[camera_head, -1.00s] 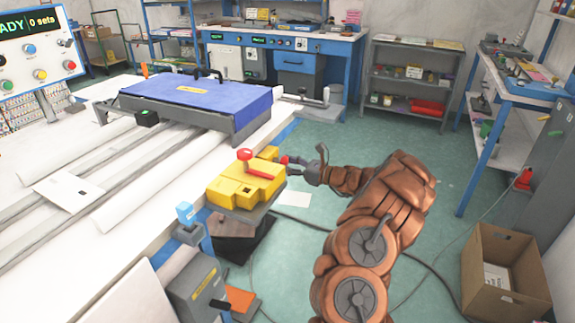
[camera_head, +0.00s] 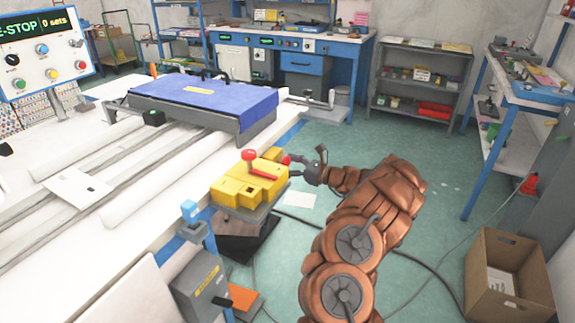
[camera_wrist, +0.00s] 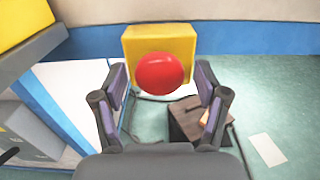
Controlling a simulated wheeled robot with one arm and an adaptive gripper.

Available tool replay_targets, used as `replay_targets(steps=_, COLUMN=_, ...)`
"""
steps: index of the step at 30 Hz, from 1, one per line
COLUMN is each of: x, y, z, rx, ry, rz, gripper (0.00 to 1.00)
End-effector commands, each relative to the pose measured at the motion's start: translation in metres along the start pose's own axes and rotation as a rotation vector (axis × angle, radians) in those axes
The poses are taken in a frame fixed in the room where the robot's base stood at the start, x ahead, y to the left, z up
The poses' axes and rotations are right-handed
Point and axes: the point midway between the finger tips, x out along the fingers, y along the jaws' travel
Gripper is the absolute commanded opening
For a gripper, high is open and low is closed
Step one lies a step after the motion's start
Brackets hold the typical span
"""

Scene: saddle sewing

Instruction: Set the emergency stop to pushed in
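The emergency stop is a red round button (camera_wrist: 160,72) on a yellow box (camera_wrist: 178,42) in the wrist view. The red button (camera_head: 286,160) also shows small beside my gripper in the head view, at the table's right edge. My gripper (camera_head: 306,167) faces it from the right. In the wrist view its two fingers stand apart, one on each side of the button, with nothing held between them. I cannot tell whether the palm touches the button, or its depth.
A larger yellow unit with a red lever (camera_head: 250,168) stands just left of my gripper. A blue pad (camera_head: 205,100) lies on the white table behind it. A cardboard box (camera_head: 510,280) stands on the floor at right. Green floor right of my arm is mostly clear.

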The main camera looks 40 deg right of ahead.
Motion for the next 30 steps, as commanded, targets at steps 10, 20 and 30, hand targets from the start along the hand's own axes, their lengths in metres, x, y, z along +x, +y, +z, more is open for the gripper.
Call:
replay_targets(steps=10, x=-0.007, y=0.0, z=0.0, rx=0.0, ry=0.0, rz=-0.001, gripper=0.73)
replay_targets(steps=20, x=-0.063, y=-0.001, z=0.001, rx=-0.001, ry=-0.001, rz=-0.003, gripper=0.73)
replay_targets(steps=30, x=-0.112, y=-0.001, z=-0.001, rx=0.0, ry=0.001, rz=-0.001, gripper=0.73)
